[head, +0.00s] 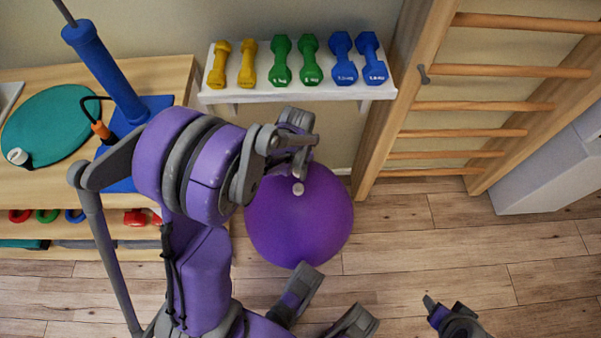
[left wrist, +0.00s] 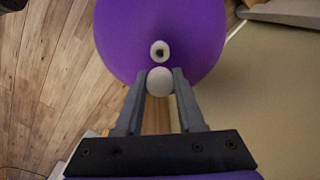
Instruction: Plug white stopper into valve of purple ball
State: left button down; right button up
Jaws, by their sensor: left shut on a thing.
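The purple ball (head: 300,225) rests on the floor below the dumbbell shelf. It also fills the top middle of the left wrist view (left wrist: 160,20). Its valve (left wrist: 160,51) is a white ring with a dark hole, facing my gripper. My left gripper (left wrist: 159,88) is shut on the white stopper (left wrist: 159,79), whose rounded end shows between the fingertips. The stopper appears just below the valve in that view, with a thin purple strip between them; the depth gap is unclear. In the head view, a small white piece (head: 298,188) shows at the fingertips.
A white shelf (head: 290,93) with yellow, green and blue dumbbells hangs behind the ball. Wooden wall bars (head: 470,107) stand at right. A wooden bench (head: 165,75) with a teal disc (head: 52,125) is at left.

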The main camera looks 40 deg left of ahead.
pick_arm(q)
jog(key=b, duration=0.5)
send_over(299, 186)
jog(key=shift+s+d+f, duration=0.1)
jog(key=shift+s+f, duration=0.1)
jog(key=shift+f, duration=1.5)
jog(key=shift+s+d+f, duration=0.1)
jog(key=shift+s+f, duration=0.05)
jog(key=shift+f, duration=1.55)
jog(key=shift+f+b, duration=0.7)
jog(key=shift+f, duration=0.35)
jog(key=shift+s+d+f+b, duration=0.2)
jog(key=shift+f+b, duration=0.15)
jog(key=shift+b, duration=0.15)
jog(key=shift+c, duration=2.3)
grip_release()
jog(key=shift+o, duration=0.3)
jog(key=shift+w+a+r+p, duration=0.1)
jog(key=shift+w+r+p, duration=0.1)
jog(key=shift+r+p, duration=0.75)
jog(key=shift+a+r+p, duration=0.15)
jog(key=shift+r+p, duration=1.75)
jog(key=shift+r, duration=0.6)
